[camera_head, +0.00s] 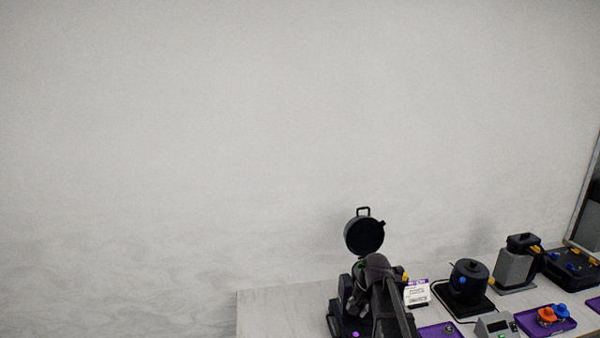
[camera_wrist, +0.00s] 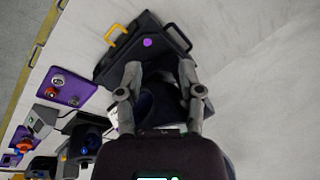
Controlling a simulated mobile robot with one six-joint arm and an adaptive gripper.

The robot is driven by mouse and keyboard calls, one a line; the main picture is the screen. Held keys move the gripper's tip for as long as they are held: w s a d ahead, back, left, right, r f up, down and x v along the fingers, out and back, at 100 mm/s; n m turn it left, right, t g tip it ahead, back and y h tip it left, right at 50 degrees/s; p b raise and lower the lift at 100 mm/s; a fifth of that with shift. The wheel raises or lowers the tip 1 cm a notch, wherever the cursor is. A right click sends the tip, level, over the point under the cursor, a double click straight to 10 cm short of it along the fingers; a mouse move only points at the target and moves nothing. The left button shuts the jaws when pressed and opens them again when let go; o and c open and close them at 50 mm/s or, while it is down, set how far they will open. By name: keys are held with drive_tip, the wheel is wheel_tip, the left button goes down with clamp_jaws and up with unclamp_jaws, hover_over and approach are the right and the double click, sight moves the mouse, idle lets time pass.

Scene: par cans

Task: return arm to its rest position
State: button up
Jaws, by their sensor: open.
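My gripper (camera_wrist: 160,76) is open in the wrist view, its two grey fingers spread apart. Between and behind them is a dark device (camera_wrist: 112,66) with a yellow handle and a purple dot; I cannot tell whether the fingers touch it. In the head view my arm (camera_head: 382,290) reaches over the counter's left part and hides much of the dark device (camera_head: 334,322) there. A round black lid (camera_head: 363,236) with a handle stands raised behind my arm. The fingertips are hard to make out in the head view.
The pale counter (camera_head: 275,305) is bare at its left end. To the right stand a small sign (camera_head: 416,293), a black pot (camera_head: 468,280), a grey jug-like device (camera_head: 515,268), a purple tray (camera_head: 532,322) and a black case (camera_head: 572,268). A pale wall rises behind.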

drive_tip(key=s+f+n+h+b, duration=0.1)
drive_tip(key=s+f+n+b, duration=0.1)
drive_tip(key=s, duration=0.7)
drive_tip(key=s+f+n+g+h+b, duration=0.1)
drive_tip(key=s+f+n+b, duration=0.2)
drive_tip(key=s+f, duration=0.3)
drive_tip(key=s+b, duration=0.1)
drive_tip(key=s, duration=0.3)
drive_tip(key=shift+d+f+n+g, duration=0.15)
drive_tip(key=shift+d+n+g, duration=0.15)
drive_tip(key=shift+d, duration=0.05)
idle(0.8)
